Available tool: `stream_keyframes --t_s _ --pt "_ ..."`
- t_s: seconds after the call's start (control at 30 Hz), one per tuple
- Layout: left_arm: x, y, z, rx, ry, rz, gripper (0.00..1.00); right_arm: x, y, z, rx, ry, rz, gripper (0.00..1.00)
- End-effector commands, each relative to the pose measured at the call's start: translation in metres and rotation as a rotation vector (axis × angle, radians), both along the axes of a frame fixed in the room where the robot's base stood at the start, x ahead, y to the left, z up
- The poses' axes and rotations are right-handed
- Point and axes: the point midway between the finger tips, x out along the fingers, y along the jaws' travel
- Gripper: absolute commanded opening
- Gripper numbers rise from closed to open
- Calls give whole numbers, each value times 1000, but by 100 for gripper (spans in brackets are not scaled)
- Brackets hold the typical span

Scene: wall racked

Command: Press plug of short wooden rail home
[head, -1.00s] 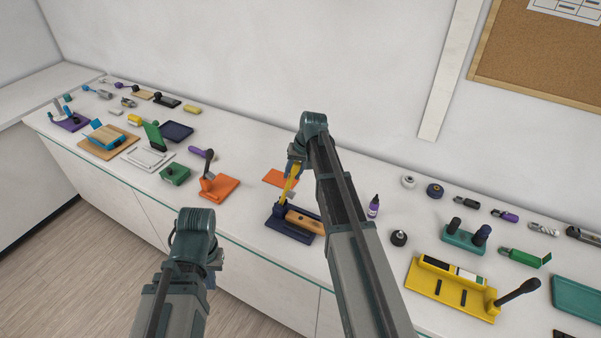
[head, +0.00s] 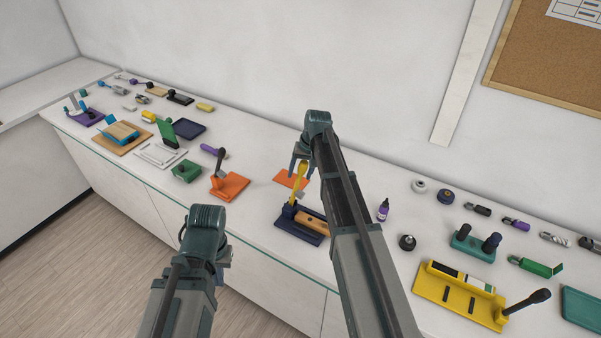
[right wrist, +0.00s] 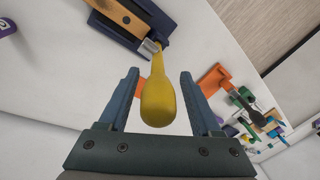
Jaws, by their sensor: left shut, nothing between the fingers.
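A navy fixture (head: 290,233) stands on the bench and holds a short wooden rail (head: 313,222). A yellow lever handle (head: 300,183) rises from the fixture, tilted slightly. My right gripper (head: 301,172) is open, with its fingers around the upper handle. In the right wrist view, the yellow handle (right wrist: 158,100) lies between the spread fingers, with a visible gap on both sides. The wooden rail (right wrist: 116,18) and navy fixture (right wrist: 155,20) show at the top there. The plug cannot be made out. My left gripper (head: 224,272) is shut and empty in front of the bench.
An orange plate (head: 291,179) lies just behind the fixture. An orange lever fixture (head: 231,188) is to its left, a purple bottle (head: 383,210) to its right beyond my right arm. A yellow lever fixture (head: 455,302) stands further right.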

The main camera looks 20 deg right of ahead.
Motion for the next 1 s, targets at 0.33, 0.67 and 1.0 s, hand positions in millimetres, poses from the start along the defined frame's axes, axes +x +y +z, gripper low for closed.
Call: stream_keyframes --t_s 0.33,0.67,1.0 --pt "0 0 6 0 0 2 0 0 -1 6 -1 0 -1 65" --pt "0 0 43 -1 -1 22 0 0 0 43 0 0 0 65" --pt "-1 0 44 -2 -1 27 0 -83 28 44 0 0 1 65"
